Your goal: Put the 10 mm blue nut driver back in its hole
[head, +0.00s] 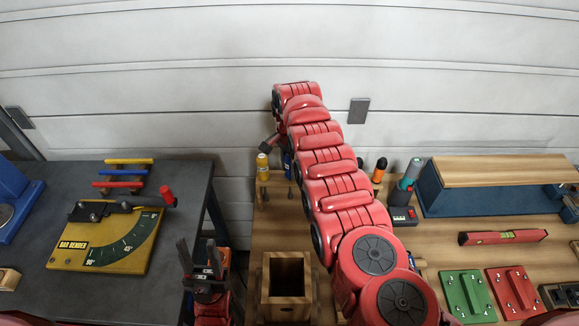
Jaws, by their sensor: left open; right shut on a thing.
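My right arm reaches up the middle of the head view, over the wooden bench, and hides much of what is behind it. Only a small part of my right gripper (269,143) shows, left of the arm; its fingertips are hidden. A blue-handled driver (287,162) shows just below it at the arm's left edge, handle up and shaft down. My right gripper is shut on it, though the contact is covered. Its hole cannot be seen. A yellow-handled driver (262,166) stands upright just left of it. My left gripper (196,254) is open and empty, between the benches.
An open wooden box (270,301) stands at the front of the wooden bench. A bar bender (65,253) sits on the left table.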

